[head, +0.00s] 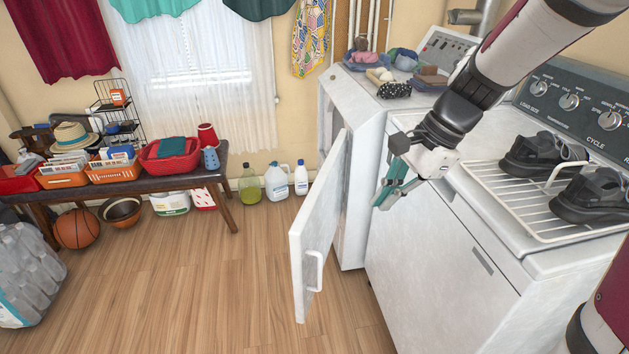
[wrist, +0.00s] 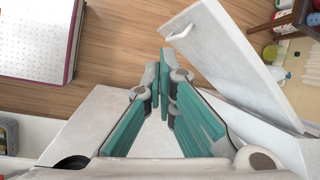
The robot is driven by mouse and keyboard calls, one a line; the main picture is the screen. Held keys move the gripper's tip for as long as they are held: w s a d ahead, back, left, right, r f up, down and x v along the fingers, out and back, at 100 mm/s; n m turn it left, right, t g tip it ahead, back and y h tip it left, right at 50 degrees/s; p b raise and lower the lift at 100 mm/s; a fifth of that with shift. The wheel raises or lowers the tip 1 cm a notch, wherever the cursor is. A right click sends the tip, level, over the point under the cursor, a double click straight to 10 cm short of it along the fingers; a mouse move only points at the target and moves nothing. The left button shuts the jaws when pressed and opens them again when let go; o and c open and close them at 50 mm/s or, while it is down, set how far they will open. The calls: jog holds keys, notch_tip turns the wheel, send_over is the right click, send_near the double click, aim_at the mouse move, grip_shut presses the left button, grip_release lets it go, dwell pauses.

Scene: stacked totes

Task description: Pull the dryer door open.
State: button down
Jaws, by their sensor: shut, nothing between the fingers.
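The white dryer (head: 357,215) is the far machine in the head view. Its white door (head: 318,225) stands swung out from the body, with a gap into the opening behind it. The door handle (head: 313,271) is a white bar low on the outer face. In the wrist view the door (wrist: 240,65) is at upper right, with its handle (wrist: 181,32) near the corner. My gripper (head: 383,200) is shut and empty, with its teal fingers pointing down. It is to the right of the door, in front of the near machine, and apart from the handle.
A white near machine (head: 450,260) stands right of the dryer, with a wire rack (head: 500,205) and dark shoes on top. Small cloth items lie on the dryer top. Bottles (head: 277,182) stand by the back wall, left of the door. The wooden floor (head: 200,285) left of the door is clear.

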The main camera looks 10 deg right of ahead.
jog(key=w+d+f+m+b, duration=0.3)
jog(key=w+f, duration=0.1)
jog(key=f, duration=0.3)
jog(key=w+d+f+m+b, duration=0.2)
jog(key=w+f+m, duration=0.25)
jog(key=f, duration=0.25)
jog(key=w+a+r+b+x, duration=0.1)
jog(key=b+x, duration=0.3)
jog(key=x, duration=0.8)
jog(key=shift+w+a, duration=0.3)
jog(key=shift+a, duration=0.25)
jog(key=shift+a+f+n, duration=0.1)
jog(key=shift+n, duration=0.15)
jog(key=w+a+m+p, duration=0.2)
jog(key=w+a+p, duration=0.3)
jog(key=a, duration=0.8)
jog(key=shift+w+a+t+h, duration=0.15)
jog(key=shift+w+t+h, duration=0.15)
jog(key=shift+w+h, duration=0.1)
